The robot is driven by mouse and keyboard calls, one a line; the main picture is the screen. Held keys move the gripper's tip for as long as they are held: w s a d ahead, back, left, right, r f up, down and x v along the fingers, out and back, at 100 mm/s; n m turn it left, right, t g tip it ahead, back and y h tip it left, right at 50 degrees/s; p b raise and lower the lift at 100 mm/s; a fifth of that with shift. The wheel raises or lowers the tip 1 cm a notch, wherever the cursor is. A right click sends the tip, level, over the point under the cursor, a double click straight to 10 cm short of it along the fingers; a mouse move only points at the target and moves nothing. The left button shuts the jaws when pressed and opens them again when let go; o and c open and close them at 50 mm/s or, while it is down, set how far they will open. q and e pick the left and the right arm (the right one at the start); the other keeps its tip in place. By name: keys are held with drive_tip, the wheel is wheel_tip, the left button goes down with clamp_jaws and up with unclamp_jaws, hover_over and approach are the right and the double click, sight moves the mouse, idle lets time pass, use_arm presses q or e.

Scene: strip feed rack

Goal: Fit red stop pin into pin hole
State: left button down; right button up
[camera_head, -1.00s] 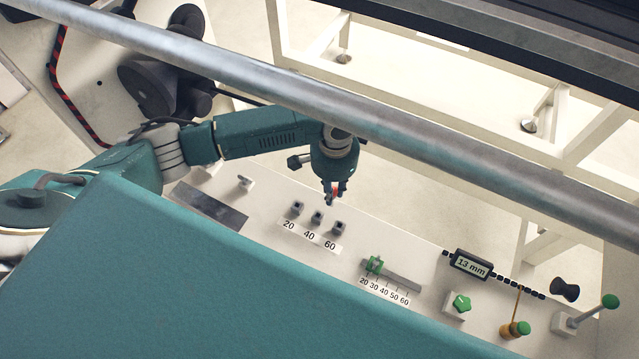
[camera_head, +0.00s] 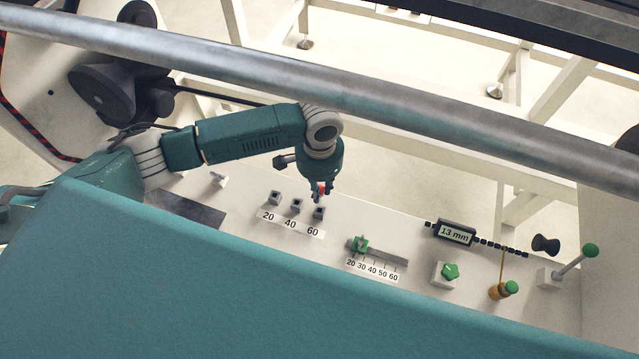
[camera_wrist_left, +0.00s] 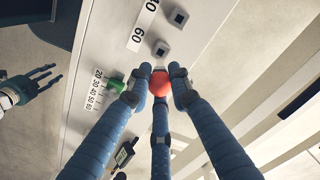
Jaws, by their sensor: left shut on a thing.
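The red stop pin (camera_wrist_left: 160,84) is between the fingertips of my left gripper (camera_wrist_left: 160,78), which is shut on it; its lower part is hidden. In the head view my left gripper (camera_head: 321,190) hangs just above the grey pin hole block labelled 60 (camera_head: 318,212), with a bit of red at its tips. The 40 block (camera_head: 296,204) and the 20 block (camera_head: 275,197) stand to its left. In the wrist view the 60 block (camera_wrist_left: 161,48) has a dark square hole and lies just beyond the pin, apart from it in the picture. My right gripper (camera_wrist_left: 38,84) shows at the left with fingers spread.
On the white panel, right of the blocks, are a slider with a green clamp (camera_head: 361,244), a 13 mm display (camera_head: 454,233), a green knob (camera_head: 450,271), an orange plug on a cord (camera_head: 499,291) and a green-tipped lever (camera_head: 590,250). A steel bar (camera_head: 300,82) crosses above the arm.

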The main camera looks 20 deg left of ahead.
use_arm(q)
drive_tip(key=shift+f+b, duration=0.7)
drive_tip(key=shift+f, duration=1.2)
drive_tip(key=shift+w, duration=0.1)
drive_tip(key=shift+p, duration=0.5)
drive_tip(key=shift+p, duration=0.45)
drive_tip(key=shift+p, duration=0.45)
drive_tip(key=shift+f+b, duration=0.95)
drive_tip(key=shift+f, duration=1.15)
